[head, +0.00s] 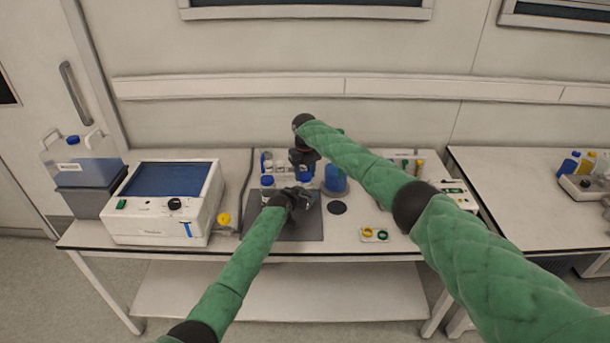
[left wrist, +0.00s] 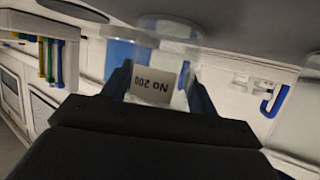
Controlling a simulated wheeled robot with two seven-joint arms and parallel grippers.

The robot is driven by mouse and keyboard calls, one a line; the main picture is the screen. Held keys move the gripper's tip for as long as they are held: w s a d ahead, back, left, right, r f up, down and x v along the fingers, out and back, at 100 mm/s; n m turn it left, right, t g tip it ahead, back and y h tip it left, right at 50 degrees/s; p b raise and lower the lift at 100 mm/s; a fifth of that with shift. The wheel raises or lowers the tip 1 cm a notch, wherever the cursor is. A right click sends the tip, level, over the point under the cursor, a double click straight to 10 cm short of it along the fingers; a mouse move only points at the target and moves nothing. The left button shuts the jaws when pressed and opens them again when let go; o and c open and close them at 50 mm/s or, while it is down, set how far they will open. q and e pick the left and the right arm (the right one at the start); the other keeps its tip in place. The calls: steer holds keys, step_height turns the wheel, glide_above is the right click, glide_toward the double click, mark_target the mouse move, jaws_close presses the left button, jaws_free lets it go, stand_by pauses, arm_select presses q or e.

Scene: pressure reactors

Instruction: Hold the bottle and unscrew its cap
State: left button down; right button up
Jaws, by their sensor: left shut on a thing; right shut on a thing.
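The clear bottle, labelled "No 200", shows in the left wrist view (left wrist: 150,88) between the two fingers of my left gripper (left wrist: 158,92). The label reads upside down there. In the head view my left gripper (head: 298,194) is shut on the bottle above the dark mat, and it and my right gripper hide most of the bottle. My right gripper (head: 302,157) comes down from above and is shut at the bottle's top, where blue of the cap (head: 306,174) shows. I cannot tell whether the cap is turned or loose.
A rack of small bottles stands behind, with a blue-capped bottle (head: 267,182) to the left. A blue container (head: 335,179) and a black disc (head: 337,208) are to the right. A white instrument (head: 165,205) fills the bench's left. The dark mat (head: 290,228) is bare in front.

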mark_target(305, 175)
steer(key=shift+r, duration=0.6)
steer(key=shift+r, duration=2)
arm_select(q)
steer(key=shift+c, duration=1.8)
jaws_free()
steer(key=shift+s, duration=0.1)
arm_select(e)
steer(key=shift+f, duration=0.1)
